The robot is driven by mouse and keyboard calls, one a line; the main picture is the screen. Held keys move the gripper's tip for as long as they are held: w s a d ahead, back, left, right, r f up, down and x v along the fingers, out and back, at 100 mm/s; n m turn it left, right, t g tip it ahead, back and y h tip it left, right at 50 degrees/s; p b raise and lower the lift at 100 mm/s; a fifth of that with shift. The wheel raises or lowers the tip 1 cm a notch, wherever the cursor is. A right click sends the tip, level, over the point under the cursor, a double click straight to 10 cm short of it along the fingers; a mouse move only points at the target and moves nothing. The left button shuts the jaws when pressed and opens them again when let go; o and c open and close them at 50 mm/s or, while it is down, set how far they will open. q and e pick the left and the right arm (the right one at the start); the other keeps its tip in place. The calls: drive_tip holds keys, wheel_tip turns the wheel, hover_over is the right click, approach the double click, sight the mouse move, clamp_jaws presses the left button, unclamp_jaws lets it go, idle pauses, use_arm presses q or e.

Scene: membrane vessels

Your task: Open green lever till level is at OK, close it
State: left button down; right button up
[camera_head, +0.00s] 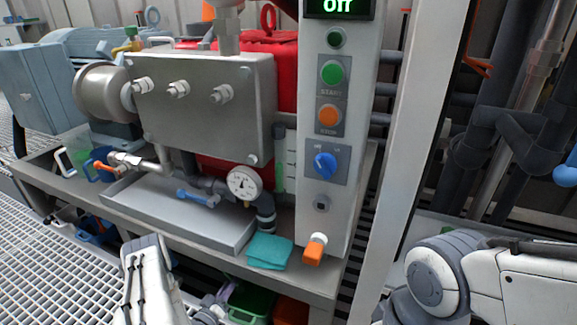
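A small green lever (131,32) seems to sit on a yellow fitting at the back left, above the grey machine housing; it is small and partly hidden, so its position cannot be told. A narrow upright gauge with a green strip (280,171) stands between the red machine and the control column; its level and any OK mark are too small to read. My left arm shows at the bottom left and my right arm at the bottom right. Neither gripper's fingertips can be made out, and neither arm touches a lever.
A dial gauge (243,182), a blue lever (197,198) and an orange lever (104,167) are on the pipework. The control column (341,110) reads "Off" and has an orange-handled tap (315,251). A teal cloth (269,251) lies beside the metal tray (165,222).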

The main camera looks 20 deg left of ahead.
use_arm(q)
drive_tip(key=shift+w+a+f+m+p, duration=0.2)
drive_tip(key=shift+a+m, duration=0.45)
drive_tip(key=shift+m, duration=0.7)
drive_tip(key=shift+s+a+f+m+p, duration=0.15)
drive_tip(key=shift+a+f+m, duration=0.2)
drive_tip(key=shift+a+m, duration=0.65)
drive_tip(key=shift+w+a+f+m+p, duration=0.15)
drive_tip(key=shift+a+f+m, duration=0.15)
drive_tip(key=shift+m, duration=1.35)
drive_tip(key=c, duration=0.8)
unclamp_jaws()
drive_tip(key=shift+s+a, duration=0.1)
drive_tip(key=shift+r, duration=0.1)
